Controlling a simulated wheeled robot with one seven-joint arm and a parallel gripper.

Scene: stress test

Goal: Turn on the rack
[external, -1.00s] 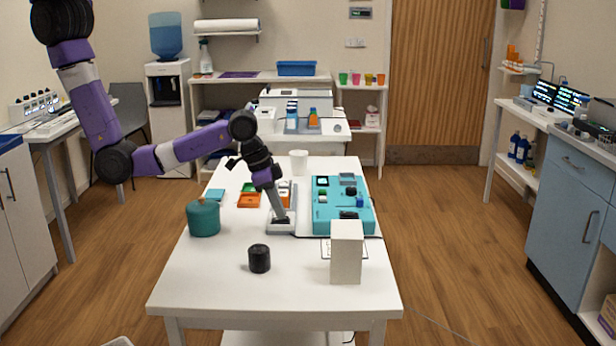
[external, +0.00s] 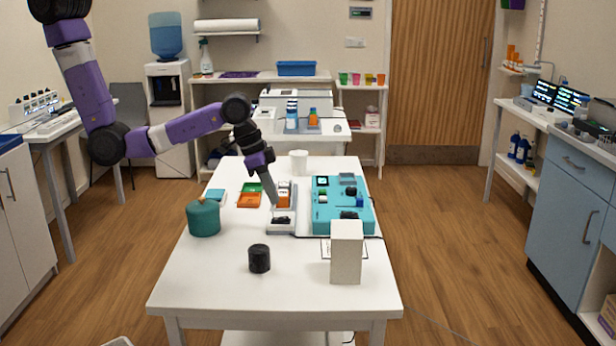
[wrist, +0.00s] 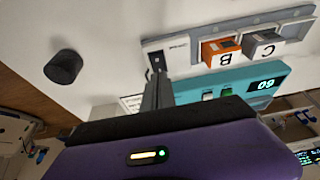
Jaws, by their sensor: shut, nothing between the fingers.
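The rack (external: 281,233) is a long pale-grey unit on the white table, with a dark switch (external: 281,220) at its near end. Its orange block marked B (wrist: 220,52) and grey block marked C (wrist: 263,44) show in the wrist view. The switch also shows there (wrist: 157,61), just beyond the fingertips; which way it is set I cannot tell. My gripper (external: 274,205) is shut and empty, tilted down just above the switch end. In the wrist view its fingers (wrist: 158,82) partly cover that end; contact looks absent.
A teal device (external: 322,222) stands close right of the rack. A white box (external: 346,255) and a black cylinder (external: 259,258) stand nearer the front. The front-left table is clear.

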